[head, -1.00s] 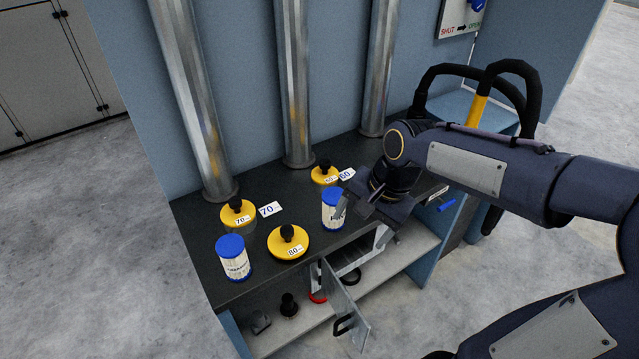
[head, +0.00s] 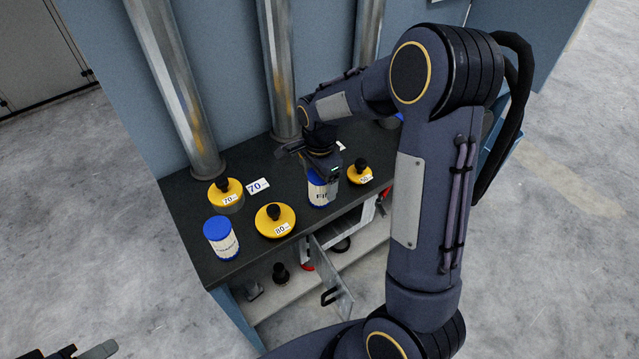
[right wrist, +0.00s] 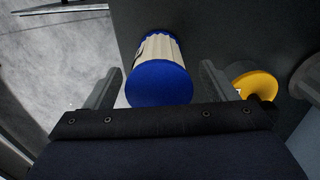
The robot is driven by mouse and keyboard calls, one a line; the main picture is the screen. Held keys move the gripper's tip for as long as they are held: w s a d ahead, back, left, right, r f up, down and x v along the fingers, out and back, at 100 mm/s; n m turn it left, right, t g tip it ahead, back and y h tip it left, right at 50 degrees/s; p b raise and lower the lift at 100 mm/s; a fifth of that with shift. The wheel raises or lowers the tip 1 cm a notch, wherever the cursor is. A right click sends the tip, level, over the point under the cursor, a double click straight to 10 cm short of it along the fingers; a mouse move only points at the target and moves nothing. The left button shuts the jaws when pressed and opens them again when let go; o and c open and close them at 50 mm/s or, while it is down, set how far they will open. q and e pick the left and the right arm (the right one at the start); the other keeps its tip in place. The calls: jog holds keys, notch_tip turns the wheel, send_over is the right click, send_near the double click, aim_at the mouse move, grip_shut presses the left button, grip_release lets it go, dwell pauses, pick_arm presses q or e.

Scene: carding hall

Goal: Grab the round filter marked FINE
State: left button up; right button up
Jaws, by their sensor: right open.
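The round filter marked FINE (head: 322,192) stands upright on the dark bench top, with a blue cap and a white body. Its label is only partly readable in the head view. In the right wrist view the filter (right wrist: 160,80) lies between my two open fingers, with a gap on each side. My right gripper (head: 320,165) is open at the top of the filter and hides part of its cap. A second blue-capped filter (head: 221,238) stands at the bench's left front; its label is too small to read. Part of my left gripper (head: 85,352) shows at the bottom left edge.
Yellow knobbed lids marked 70 (head: 225,192) and 80 (head: 275,221) sit left of the FINE filter; another yellow lid (head: 360,173) sits close on its right. Metal pipes (head: 175,90) rise behind. An open cabinet door (head: 332,276) hangs below the bench's front edge.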

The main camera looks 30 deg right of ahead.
jog(key=shift+f, duration=0.35)
jog(key=c, duration=1.1)
jog(key=shift+r, duration=0.1)
